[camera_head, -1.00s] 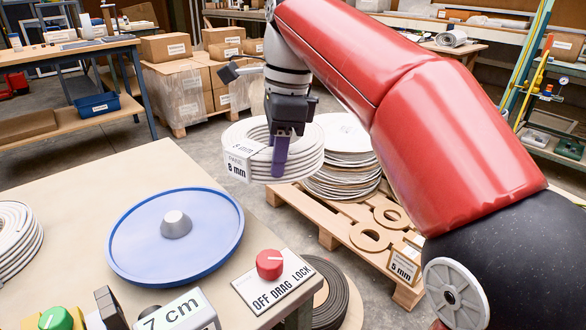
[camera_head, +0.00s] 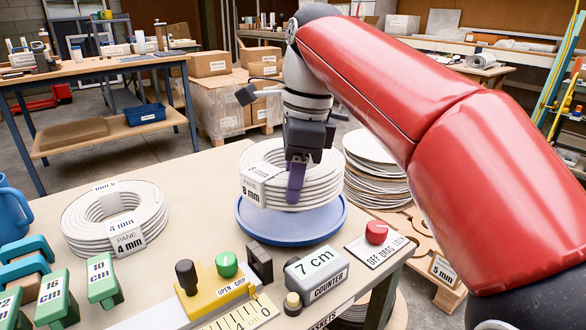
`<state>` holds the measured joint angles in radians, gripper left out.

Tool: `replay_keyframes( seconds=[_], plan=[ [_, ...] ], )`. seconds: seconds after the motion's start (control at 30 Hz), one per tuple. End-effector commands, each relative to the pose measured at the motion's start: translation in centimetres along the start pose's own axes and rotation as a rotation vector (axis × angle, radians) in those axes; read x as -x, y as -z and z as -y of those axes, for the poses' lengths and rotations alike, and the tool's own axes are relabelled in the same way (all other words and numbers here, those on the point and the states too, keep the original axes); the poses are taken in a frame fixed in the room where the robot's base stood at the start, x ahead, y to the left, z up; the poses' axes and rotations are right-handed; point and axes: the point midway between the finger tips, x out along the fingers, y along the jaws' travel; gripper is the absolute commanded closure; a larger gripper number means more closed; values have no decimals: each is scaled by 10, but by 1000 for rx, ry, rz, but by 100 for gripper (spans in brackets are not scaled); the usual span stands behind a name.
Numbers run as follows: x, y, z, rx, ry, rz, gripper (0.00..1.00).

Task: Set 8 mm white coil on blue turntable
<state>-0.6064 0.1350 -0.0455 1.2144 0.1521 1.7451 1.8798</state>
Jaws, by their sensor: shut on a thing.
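The 8 mm white coil (camera_head: 325,186) is a thick ring of white windings with an "8 mm" label on its left side. My gripper (camera_head: 296,185) is shut on the near side of its ring, with a purple finger showing in front. The coil is roughly level and over the blue turntable (camera_head: 290,234), seemingly a little above it; the exact gap cannot be told. The coil hides the turntable's middle, including its grey hub. The turntable's blue rim shows below the coil.
A 4 mm white coil (camera_head: 88,234) lies on the table to the left. In front stand a yellow block with a green knob (camera_head: 227,264), a 7 cm counter (camera_head: 316,277) and green length blocks (camera_head: 103,283). A red drag-lock knob (camera_head: 376,232) is at right.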

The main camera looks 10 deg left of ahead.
Motion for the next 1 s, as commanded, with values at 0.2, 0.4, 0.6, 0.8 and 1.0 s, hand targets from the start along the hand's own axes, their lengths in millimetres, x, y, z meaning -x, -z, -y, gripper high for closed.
replay_keyframes(
  seconds=[0.2, 0.4, 0.6, 0.8, 1.0],
  plan=[
    [-23, 4, -1, 1, 4, 1, 100],
    [-35, 5, -1, 1, 5, 2, 100],
    [-39, 6, -1, 1, 4, 2, 100],
    [-39, 6, -1, 1, 4, 2, 100],
    [-39, 6, -1, 1, 4, 2, 100]
  ],
)
